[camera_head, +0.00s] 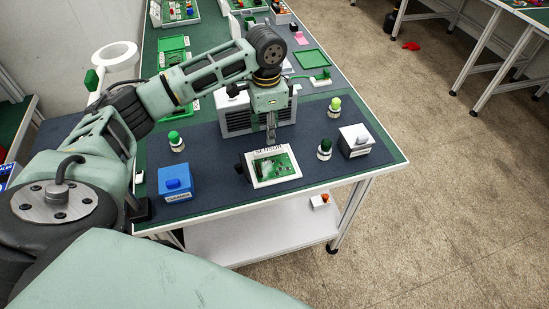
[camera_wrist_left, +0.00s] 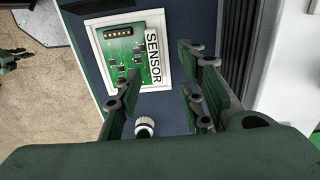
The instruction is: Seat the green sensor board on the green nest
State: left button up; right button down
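The green sensor board (camera_head: 277,168) lies in a white tray (camera_head: 256,183) marked SENSOR, near the table's front edge. The board also shows in the left wrist view (camera_wrist_left: 122,55), beside its label. My left gripper (camera_head: 271,142) points down at the tray's far, labelled side. In the left wrist view its fingers (camera_wrist_left: 158,98) are spread with nothing between them. I cannot tell which green part is the nest; a candidate is the green base (camera_head: 320,77) farther back at the right.
A grey vented unit (camera_head: 238,122) stands just behind the tray. A blue box (camera_head: 175,183) is left, a white box (camera_head: 356,141) right.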

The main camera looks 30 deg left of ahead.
aim_at(269, 149)
pick_arm(q)
jog(key=shift+s+f, duration=0.15)
jog(key=shift+f, duration=0.25)
jog(key=f, duration=0.2)
jog(key=f+p, duration=0.1)
jog(key=f, duration=0.3)
jog(key=shift+s+d+p, duration=0.15)
jog(key=shift+d+p, duration=0.15)
jog(key=shift+p, duration=0.1)
jog(key=shift+c, duration=0.2)
grip_shut()
